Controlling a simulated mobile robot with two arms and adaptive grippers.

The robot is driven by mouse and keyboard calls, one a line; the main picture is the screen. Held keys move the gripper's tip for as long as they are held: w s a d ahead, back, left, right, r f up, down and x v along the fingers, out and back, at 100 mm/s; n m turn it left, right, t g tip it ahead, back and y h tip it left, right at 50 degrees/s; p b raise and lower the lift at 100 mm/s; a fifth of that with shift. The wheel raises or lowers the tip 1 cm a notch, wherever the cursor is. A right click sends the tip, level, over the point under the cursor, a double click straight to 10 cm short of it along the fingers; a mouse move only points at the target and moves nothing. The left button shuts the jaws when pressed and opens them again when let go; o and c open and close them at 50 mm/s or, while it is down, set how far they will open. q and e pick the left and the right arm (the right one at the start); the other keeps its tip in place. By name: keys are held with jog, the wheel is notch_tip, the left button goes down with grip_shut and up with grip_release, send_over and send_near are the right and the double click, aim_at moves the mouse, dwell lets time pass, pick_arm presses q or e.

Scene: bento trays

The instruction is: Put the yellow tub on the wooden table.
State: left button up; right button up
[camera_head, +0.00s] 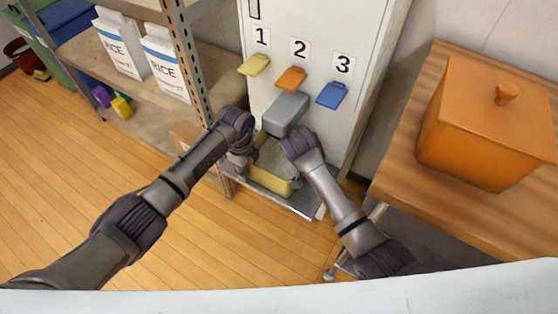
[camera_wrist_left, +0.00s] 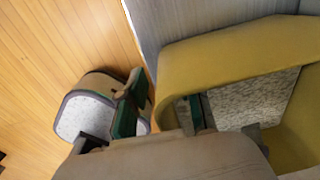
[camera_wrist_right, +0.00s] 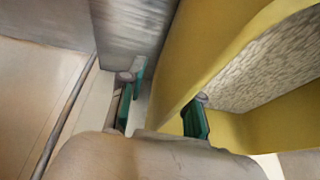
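The yellow tub (camera_head: 268,182), filled with pale grains, stands upright on the metal ledge below the dispenser. My left gripper (camera_wrist_left: 165,112) is at the tub's left side, with one finger outside and one inside; the wall passes between its parted fingers. My right gripper (camera_wrist_right: 165,105) straddles the opposite wall in the same way, fingers apart with a gap beside the wall. In the head view the fingertips are mostly hidden by my wrists. The wooden table (camera_head: 393,172) is at the right.
A large orange lidded box (camera_head: 480,125) stands on the wooden table; the table's near left part is bare. The dispenser (camera_head: 320,30) has yellow, orange and blue levers and a grey spout (camera_head: 286,112) above the tub. A shelf with rice bags (camera_head: 165,65) is at left.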

pick_arm(q)
jog(key=shift+c, duration=0.3)
pick_arm(e)
jog(key=shift+c, duration=0.3)
pick_arm(q)
grip_shut()
pick_arm(e)
grip_shut()
pick_arm(q)
jog(key=shift+w+r, duration=0.1)
jog(key=shift+r, duration=0.15)
pick_arm(e)
jog(key=shift+r, duration=0.25)
